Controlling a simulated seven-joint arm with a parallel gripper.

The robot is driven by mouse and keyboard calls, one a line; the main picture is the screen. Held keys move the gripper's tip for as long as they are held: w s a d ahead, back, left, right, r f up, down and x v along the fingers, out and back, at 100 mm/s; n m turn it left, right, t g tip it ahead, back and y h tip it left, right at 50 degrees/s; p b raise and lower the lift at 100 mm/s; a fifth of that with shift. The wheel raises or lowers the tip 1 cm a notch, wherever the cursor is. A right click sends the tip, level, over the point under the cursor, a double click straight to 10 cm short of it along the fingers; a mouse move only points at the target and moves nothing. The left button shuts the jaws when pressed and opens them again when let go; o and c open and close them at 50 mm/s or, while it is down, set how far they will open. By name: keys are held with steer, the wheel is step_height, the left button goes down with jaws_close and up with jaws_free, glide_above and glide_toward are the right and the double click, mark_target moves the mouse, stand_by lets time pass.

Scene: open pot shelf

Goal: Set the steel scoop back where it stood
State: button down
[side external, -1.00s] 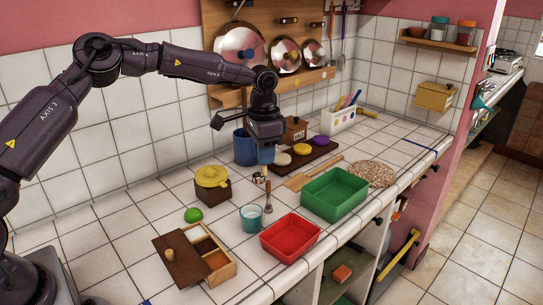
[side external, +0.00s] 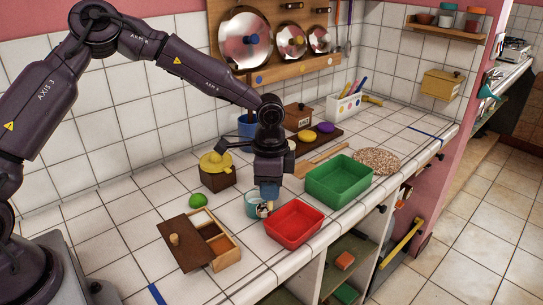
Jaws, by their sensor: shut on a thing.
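My gripper (side external: 268,195) points down over the front part of the counter, behind the red tray. It is shut on the steel scoop (side external: 264,209), whose shiny end shows just below the fingers. The rest of the scoop is hidden by the gripper. A teal cup (side external: 251,206) stands directly left of the scoop and partly behind it. The scoop overlaps the cup's right side in the picture; I cannot tell whether it is inside the cup or in front of it.
A red tray (side external: 294,240) is close in front, right of the scoop. A green tray (side external: 316,191) is further right. A wooden box (side external: 226,262) with its lid aside stands left. A yellow-lidded pot (side external: 217,180) and a green lump (side external: 198,200) are behind left.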

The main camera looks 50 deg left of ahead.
steer(key=shift+m, duration=0.7)
steer(key=shift+s+d+f, duration=0.25)
steer(key=shift+f, duration=1.1)
steer(key=shift+s+d+f, duration=0.2)
steer(key=shift+d+f, duration=0.05)
steer(key=shift+f, duration=1.05)
steer(key=shift+s+d+f, duration=0.25)
steer(key=shift+f, duration=1.1)
steer(key=shift+f, duration=0.35)
steer(key=c, duration=1.1)
jaws_free()
steer(key=shift+o, duration=0.2)
step_height(320, 180, up, 7)
